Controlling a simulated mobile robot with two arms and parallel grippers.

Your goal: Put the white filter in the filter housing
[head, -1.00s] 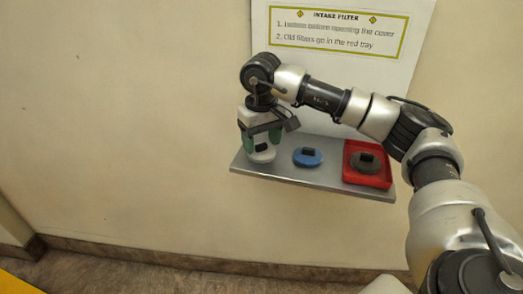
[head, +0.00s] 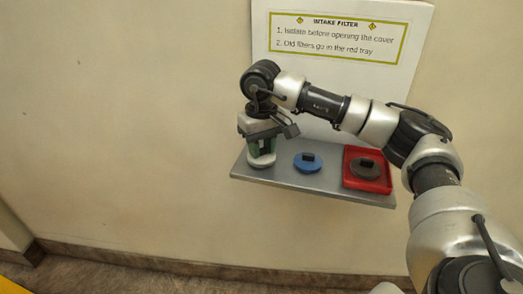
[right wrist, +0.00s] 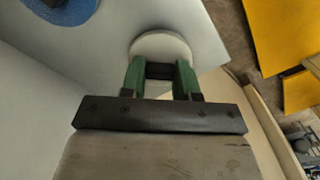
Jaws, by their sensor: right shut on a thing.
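The white filter (head: 262,161) is a round disc with a dark grip block on top. It lies at the left end of the grey shelf and also shows in the right wrist view (right wrist: 162,46). My right gripper (head: 262,148) is over it with its green fingers closed on the dark block. The fingers also show in the right wrist view (right wrist: 160,72), one on each side of the block. The filter appears to be on or very close to the shelf. The filter housing cannot be made out in these frames. My left gripper is not in view.
A blue disc with a dark block (head: 307,162) lies mid-shelf. A red tray (head: 347,178) at the right end holds a dark grey filter (head: 367,167). The shelf (head: 320,187) is narrow. A sign board (head: 340,40) hangs above it.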

